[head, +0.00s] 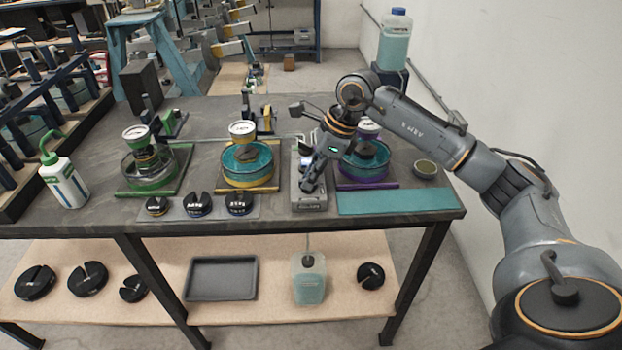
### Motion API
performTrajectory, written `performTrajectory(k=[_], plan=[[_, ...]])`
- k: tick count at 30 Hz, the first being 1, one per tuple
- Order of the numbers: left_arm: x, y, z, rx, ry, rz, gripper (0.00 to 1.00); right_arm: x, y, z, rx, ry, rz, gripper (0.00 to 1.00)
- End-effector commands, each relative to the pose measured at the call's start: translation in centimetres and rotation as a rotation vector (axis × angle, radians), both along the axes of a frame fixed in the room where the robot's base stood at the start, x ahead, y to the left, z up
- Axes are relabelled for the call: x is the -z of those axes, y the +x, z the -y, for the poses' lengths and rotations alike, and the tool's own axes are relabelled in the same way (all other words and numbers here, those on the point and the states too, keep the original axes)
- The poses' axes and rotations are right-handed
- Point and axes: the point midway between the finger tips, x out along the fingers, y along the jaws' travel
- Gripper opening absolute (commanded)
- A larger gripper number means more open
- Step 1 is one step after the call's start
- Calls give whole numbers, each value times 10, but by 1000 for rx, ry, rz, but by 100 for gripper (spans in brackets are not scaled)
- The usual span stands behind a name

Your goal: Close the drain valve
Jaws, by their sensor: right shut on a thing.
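A narrow grey block (309,204) with a label on its front face stands near the front edge of the bench, right of the middle. My right gripper (311,181) points down at the top of this block and is shut on a small part there, which looks like the drain valve. The fingers hide most of that part, so I cannot tell how its handle is turned. My left gripper is not in view.
Left of the block are a yellow-rimmed basin (247,178), a green-rimmed basin (148,170) and slotted black weights (197,204). A purple-edged basin (366,162) stands close on its right, with a teal mat (398,201) in front. A squeeze bottle (63,182) stands far left.

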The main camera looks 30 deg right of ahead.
Motion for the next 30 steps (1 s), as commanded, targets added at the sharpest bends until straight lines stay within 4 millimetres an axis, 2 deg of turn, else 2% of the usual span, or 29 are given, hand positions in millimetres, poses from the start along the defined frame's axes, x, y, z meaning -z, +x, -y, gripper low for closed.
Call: performTrajectory(k=[9, 23, 24, 26, 27, 30], plan=[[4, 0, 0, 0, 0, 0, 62, -1, 1, 1, -89, -1, 4, 0], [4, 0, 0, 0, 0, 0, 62, -1, 1, 1, -101, -1, 4, 0], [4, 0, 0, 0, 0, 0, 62, -1, 1, 1, -101, -1, 4, 17], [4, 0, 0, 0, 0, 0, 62, -1, 1, 1, -101, -1, 4, 30], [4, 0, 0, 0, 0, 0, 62, -1, 1, 1, -102, -2, 3, 34], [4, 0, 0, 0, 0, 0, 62, -1, 1, 1, -101, -1, 2, 34]])
